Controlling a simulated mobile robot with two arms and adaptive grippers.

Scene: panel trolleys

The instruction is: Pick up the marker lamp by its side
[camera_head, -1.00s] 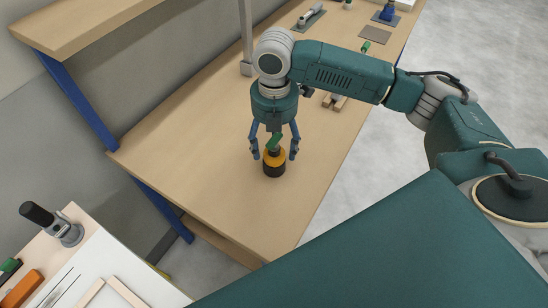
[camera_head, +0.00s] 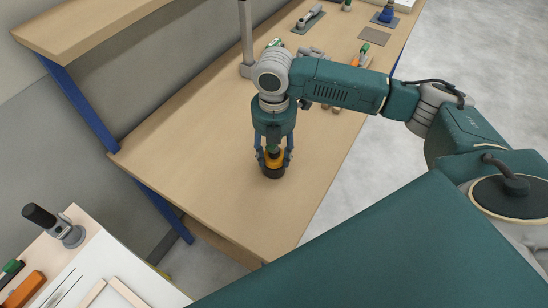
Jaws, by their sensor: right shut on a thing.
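The marker lamp (camera_head: 273,170) has a dark round base and an orange upper part. It stands upright on the wooden bench (camera_head: 215,180), near the bench's near end. My right gripper (camera_head: 273,161) points straight down over it, with one finger on each side of the orange part. The fingers are shut on the lamp's sides, and the lamp's top is partly hidden between them. The lamp's base appears to rest on the bench. My left gripper is not in view.
A grey post (camera_head: 246,40) stands on the bench behind my right arm. Several tools lie at the far end, including a trowel-like tool (camera_head: 309,17). A white surface (camera_head: 85,260) with a black-handled tool (camera_head: 55,225) is at lower left. The bench left of the lamp is clear.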

